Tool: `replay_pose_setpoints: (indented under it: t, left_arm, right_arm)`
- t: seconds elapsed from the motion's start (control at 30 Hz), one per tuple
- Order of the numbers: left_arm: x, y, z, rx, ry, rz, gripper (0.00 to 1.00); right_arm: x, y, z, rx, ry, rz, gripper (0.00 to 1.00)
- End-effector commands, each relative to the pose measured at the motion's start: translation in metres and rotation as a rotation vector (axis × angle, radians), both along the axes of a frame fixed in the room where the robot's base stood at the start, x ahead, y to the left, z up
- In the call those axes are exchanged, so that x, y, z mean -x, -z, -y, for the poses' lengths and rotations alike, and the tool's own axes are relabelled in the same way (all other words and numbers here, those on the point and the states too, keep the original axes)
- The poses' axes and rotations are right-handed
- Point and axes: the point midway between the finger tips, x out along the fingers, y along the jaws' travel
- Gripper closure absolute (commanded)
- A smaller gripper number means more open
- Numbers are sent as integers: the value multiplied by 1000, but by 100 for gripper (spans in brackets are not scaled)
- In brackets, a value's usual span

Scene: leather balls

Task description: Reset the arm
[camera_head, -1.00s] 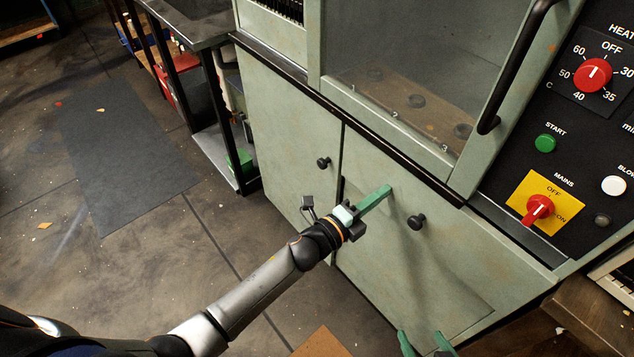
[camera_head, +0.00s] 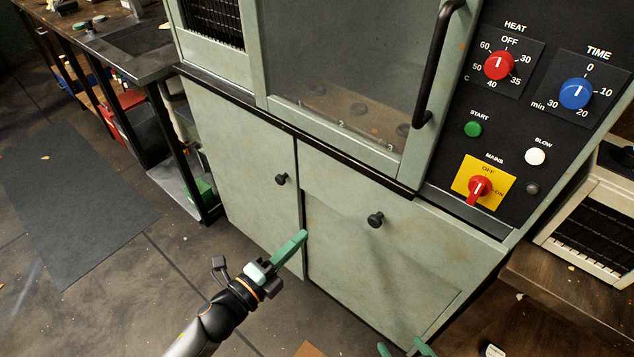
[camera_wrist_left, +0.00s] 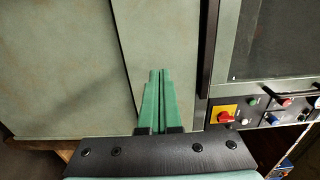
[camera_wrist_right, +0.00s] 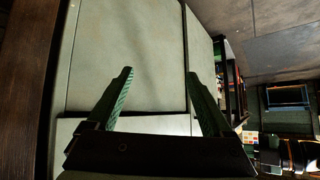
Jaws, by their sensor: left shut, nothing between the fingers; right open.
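My left gripper (camera_head: 302,236) is in front of the lower doors of a green cabinet (camera_head: 240,160). Its green fingers are shut together with nothing between them, as the left wrist view (camera_wrist_left: 160,72) also shows. My right gripper (camera_head: 402,347) shows only its fingertips at the bottom edge of the head view. In the right wrist view (camera_wrist_right: 160,75) its fingers are wide apart and empty, facing a pale green panel. Most of the right arm is hidden.
The control panel has a red heat knob (camera_head: 498,65), a blue time knob (camera_head: 576,93) and a red mains switch (camera_head: 480,187). Black door knobs (camera_head: 375,219) stick out from the cabinet. A dark workbench (camera_head: 125,45) stands at left. A wooden surface (camera_head: 570,270) is at right. Floor at left is open.

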Motion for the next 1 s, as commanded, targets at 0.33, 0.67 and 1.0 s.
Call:
replay_pose_setpoints:
  t: [0.33, 0.67, 1.0]
  left_arm:
    - [60, 18, -60, 620, -415, -639, 100]
    - [162, 53, -88, 1202, -853, -1170, 100]
    - [163, 53, -88, 1206, -857, -1174, 100]
  right_arm:
    - [-2, -56, 5, 4, 10, 14, 15]
    - [12, -72, 19, 21, 34, -3, 15]
    - [12, -72, 19, 21, 34, -4, 15]
